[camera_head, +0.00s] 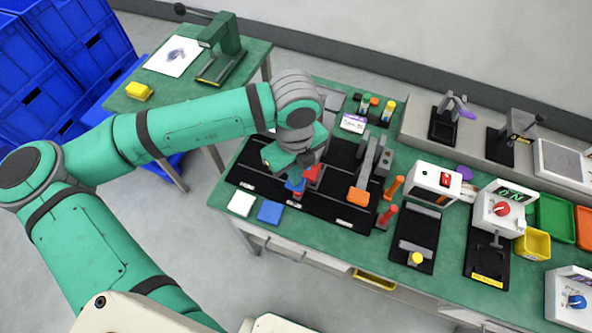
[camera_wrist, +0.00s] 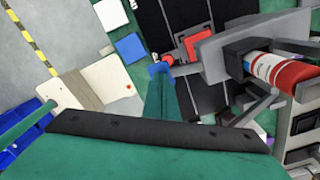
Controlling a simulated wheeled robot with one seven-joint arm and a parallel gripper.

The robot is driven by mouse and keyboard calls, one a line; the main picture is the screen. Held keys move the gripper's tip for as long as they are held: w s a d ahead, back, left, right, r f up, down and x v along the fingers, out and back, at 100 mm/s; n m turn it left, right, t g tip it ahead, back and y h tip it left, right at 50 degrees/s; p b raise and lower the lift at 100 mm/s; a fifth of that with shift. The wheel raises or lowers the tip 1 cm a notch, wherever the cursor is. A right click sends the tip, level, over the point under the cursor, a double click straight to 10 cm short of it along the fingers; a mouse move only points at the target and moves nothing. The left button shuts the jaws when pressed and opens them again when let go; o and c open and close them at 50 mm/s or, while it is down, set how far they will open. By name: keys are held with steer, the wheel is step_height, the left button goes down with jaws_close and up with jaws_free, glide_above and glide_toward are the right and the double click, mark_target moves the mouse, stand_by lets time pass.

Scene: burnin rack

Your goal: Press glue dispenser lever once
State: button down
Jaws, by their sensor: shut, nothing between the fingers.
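What looks like the glue dispenser shows in the wrist view as a grey stand holding a red, white and blue bottle (camera_wrist: 280,70). A grey lever (camera_wrist: 215,52) reaches from it and ends in a red pad (camera_wrist: 194,42). In the head view the red pad (camera_head: 313,172) shows just right of my fingers; my wrist hides most of the dispenser. My gripper (camera_head: 296,187) is shut and empty, pointing down over the black mats. Its fingertips (camera_wrist: 160,67), with blue and red parts, are beside the pad. Contact with the lever cannot be told.
A white square (camera_head: 241,203) and a blue square (camera_head: 270,212) lie at the bench's front edge. A grey stand with an orange pad (camera_head: 358,196) stands to the right. Orange and red upright handles, then boxed instruments (camera_head: 434,183), crowd the right side.

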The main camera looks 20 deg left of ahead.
steer(key=shift+r, duration=0.1)
step_height(320, 180, up, 11)
steer(key=shift+s, duration=0.25)
stand_by(1.3)
stand_by(0.5)
